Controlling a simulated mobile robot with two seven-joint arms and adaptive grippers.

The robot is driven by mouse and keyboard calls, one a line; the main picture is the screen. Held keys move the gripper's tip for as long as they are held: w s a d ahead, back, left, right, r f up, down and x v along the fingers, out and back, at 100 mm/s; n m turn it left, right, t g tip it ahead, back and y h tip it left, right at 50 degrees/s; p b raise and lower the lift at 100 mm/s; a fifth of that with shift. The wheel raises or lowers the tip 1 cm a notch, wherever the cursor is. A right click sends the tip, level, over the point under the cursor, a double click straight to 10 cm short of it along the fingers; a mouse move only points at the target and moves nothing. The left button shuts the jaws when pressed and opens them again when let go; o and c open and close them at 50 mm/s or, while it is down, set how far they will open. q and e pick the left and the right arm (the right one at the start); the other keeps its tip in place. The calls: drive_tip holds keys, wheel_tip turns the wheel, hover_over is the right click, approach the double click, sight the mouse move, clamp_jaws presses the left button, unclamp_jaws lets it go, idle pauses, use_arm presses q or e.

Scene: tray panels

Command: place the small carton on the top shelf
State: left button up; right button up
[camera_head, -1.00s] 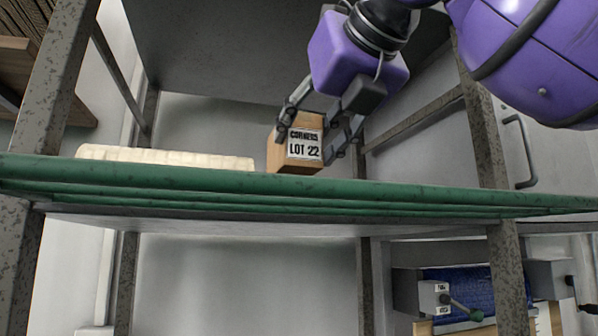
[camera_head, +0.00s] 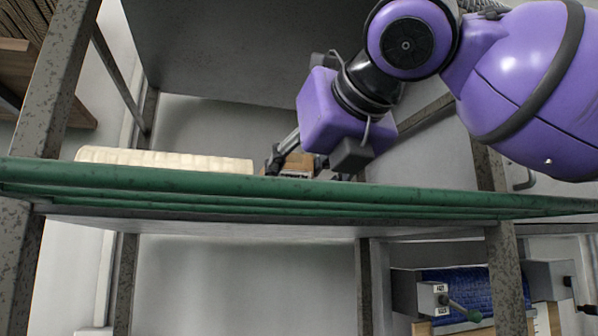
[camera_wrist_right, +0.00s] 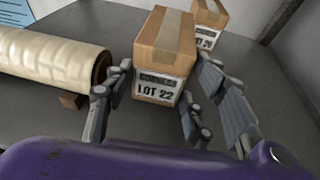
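The small carton (camera_wrist_right: 165,55) is a brown cardboard box with tape on top and a white label reading "LOT 22". In the wrist view it sits between the fingers of my right gripper (camera_wrist_right: 155,98), which look closed on its sides. In the head view the carton (camera_head: 298,163) shows only in part, behind the green front edge of the top shelf (camera_head: 300,190) and under my right gripper (camera_head: 303,172). Its bottom is hidden, so I cannot tell whether it touches the shelf. My left gripper is not in view.
A cream ribbed roll (camera_head: 165,159) lies on the shelf to the left; its end (camera_wrist_right: 60,62) is near my left-hand finger. Another labelled carton (camera_wrist_right: 209,18) stands behind the small carton. Grey posts (camera_head: 52,95) flank the shelf. Bare grey shelf shows right of the gripper.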

drive_tip(key=shift+o, duration=1.2)
drive_tip(key=shift+r, duration=0.1)
drive_tip(key=shift+s+d+r, duration=0.1)
drive_tip(key=shift+s+r, duration=0.1)
drive_tip(key=v, duration=1.1)
drive_tip(key=shift+s, duration=0.25)
drive_tip(key=shift+d, duration=0.1)
drive_tip(key=shift+c, duration=0.3)
